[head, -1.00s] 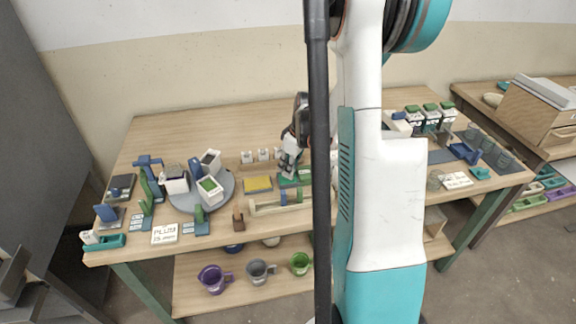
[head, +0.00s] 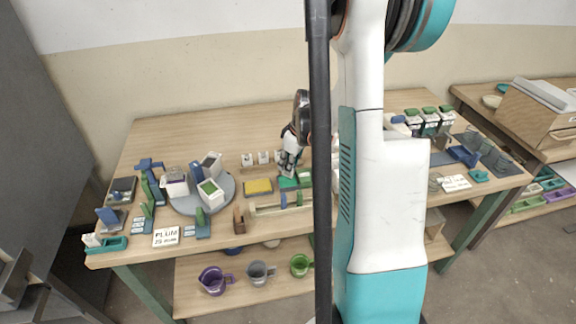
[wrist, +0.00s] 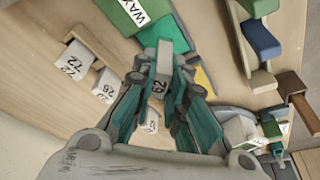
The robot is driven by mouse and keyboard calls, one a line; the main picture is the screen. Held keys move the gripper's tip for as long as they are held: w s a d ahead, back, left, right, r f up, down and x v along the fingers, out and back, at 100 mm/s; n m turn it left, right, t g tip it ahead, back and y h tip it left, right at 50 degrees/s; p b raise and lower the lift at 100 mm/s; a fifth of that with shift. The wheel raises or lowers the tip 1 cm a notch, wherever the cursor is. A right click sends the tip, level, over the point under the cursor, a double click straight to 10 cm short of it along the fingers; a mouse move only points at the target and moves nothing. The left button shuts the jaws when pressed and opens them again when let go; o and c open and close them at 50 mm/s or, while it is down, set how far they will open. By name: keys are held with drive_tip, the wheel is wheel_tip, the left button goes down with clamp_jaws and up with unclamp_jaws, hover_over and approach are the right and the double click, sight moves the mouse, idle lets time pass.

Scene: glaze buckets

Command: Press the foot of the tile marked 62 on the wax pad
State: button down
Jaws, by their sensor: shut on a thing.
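My gripper (wrist: 160,100) is shut on the pale tile marked 62 (wrist: 158,84). In the wrist view the tile's far end lies over a teal pad (wrist: 176,38) beside a green block (wrist: 135,10) labelled WAX. In the head view my gripper (head: 289,168) is just above the teal pad (head: 287,184), with the green block (head: 304,179) at its right. I cannot tell whether the tile's foot touches the pad.
A rack behind holds pale tiles, including 72 (wrist: 74,62) and 26 (wrist: 107,85). A yellow sponge (head: 258,186) lies left of the pad. A wooden rail (head: 268,209) is in front. A grey turntable (head: 181,203) with containers stands further left.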

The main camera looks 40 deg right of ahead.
drive_tip(key=shift+r+p, duration=1.15)
drive_tip(key=shift+r, duration=0.85)
